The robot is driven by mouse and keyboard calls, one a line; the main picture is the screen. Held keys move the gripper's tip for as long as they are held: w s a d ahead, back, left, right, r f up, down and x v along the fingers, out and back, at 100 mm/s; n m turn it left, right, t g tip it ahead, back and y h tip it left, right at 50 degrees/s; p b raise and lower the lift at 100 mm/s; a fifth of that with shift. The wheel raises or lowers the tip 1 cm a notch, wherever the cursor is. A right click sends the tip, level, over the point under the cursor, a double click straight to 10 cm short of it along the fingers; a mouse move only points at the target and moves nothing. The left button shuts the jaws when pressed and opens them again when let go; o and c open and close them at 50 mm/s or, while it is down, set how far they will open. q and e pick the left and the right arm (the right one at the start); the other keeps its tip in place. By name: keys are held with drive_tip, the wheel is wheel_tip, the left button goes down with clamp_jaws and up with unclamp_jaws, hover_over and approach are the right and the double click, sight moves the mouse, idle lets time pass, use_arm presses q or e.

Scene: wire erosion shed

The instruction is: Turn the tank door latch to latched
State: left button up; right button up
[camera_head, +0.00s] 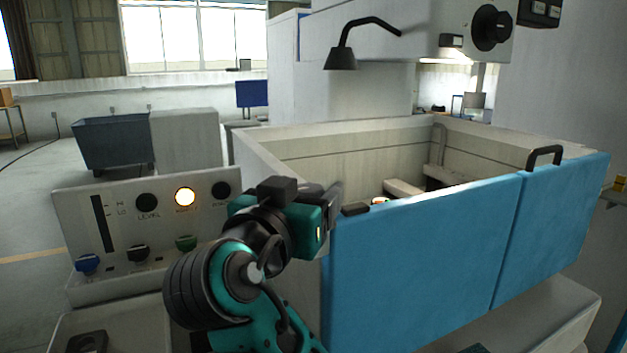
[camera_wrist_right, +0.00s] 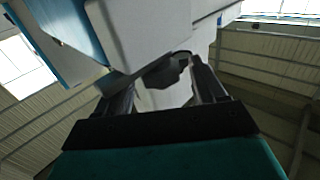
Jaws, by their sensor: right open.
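The blue tank door (camera_head: 425,255) closes the front of the open-topped grey tank (camera_head: 340,150). A small dark block (camera_head: 355,209) sits at the top of the door's left end and looks like the latch; whether it is turned to latched I cannot tell. My right gripper (camera_head: 336,193) is beside this block, just left of the door's top corner. In the right wrist view my right gripper (camera_wrist_right: 165,85) is open, with a dark curved piece between or beyond its fingers that may be the latch. My left gripper is not in view.
A black handle (camera_head: 545,154) rises at the door's right part. A black lamp (camera_head: 341,58) hangs over the tank.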

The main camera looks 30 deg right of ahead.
sight(315, 185)
drive_tip(key=x, duration=0.3)
drive_tip(key=shift+w+d, duration=0.1)
drive_tip(key=c, duration=1)
